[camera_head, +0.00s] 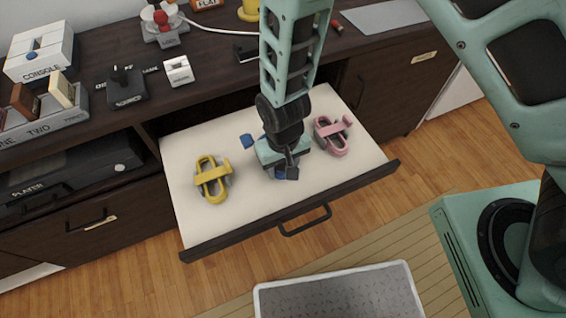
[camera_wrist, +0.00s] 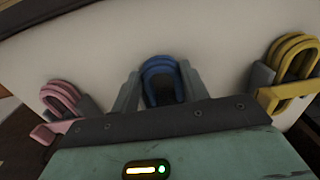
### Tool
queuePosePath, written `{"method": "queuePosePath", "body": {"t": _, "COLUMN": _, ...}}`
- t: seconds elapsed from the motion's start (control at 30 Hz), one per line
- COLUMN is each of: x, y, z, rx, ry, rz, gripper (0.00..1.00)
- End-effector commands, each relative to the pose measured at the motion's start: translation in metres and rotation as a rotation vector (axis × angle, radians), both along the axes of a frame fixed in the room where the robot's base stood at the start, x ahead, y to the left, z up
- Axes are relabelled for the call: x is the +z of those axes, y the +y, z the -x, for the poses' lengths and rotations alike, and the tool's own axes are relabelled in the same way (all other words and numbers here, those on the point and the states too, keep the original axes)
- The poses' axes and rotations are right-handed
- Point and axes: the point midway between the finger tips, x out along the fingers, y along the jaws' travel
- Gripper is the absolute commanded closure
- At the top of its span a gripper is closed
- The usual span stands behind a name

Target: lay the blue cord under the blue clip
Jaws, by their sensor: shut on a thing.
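The blue cord (camera_wrist: 158,68) is a looped bundle between the two fingers of my gripper (camera_wrist: 160,88) in the wrist view. The fingers are shut on it, over the pale bottom of the open drawer. In the head view my gripper (camera_head: 282,168) is in the middle of the drawer and mostly hides the cord. A small blue piece (camera_head: 246,140), which looks like part of the blue clip, shows just left of my gripper. The rest of the clip is hidden, and I cannot tell how cord and clip touch.
A yellow cord with its yellow clip (camera_head: 212,178) lies left in the open drawer (camera_head: 178,150). A pink cord with its pink clip (camera_head: 331,134) lies right. The dark counter (camera_head: 215,45) behind holds several small devices. A grey tray (camera_head: 340,295) is below the drawer front.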

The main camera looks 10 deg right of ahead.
Motion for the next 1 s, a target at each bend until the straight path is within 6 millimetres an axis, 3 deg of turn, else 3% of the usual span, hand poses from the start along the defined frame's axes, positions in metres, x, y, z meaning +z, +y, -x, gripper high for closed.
{"method": "queuePosePath", "body": {"t": 0.23, "x": 0.0, "y": 0.0, "z": 0.0, "rx": 0.0, "ry": 0.0, "rz": 0.0, "gripper": 0.78}}
{"method": "queuePosePath", "body": {"t": 0.27, "x": 0.0, "y": 0.0, "z": 0.0, "rx": 0.0, "ry": 0.0, "rz": 0.0, "gripper": 0.5}}
{"method": "queuePosePath", "body": {"t": 0.33, "x": 0.0, "y": 0.0, "z": 0.0, "rx": 0.0, "ry": 0.0, "rz": 0.0, "gripper": 0.3}}
{"method": "queuePosePath", "body": {"t": 0.73, "x": 0.008, "y": 0.0, "z": 0.0, "rx": 0.0, "ry": 0.0, "rz": 0.0, "gripper": 0.3}}
{"method": "queuePosePath", "body": {"t": 1.0, "x": 0.061, "y": 0.001, "z": -0.001, "rx": 0.0, "ry": -0.004, "rz": -0.003, "gripper": 0.3}}
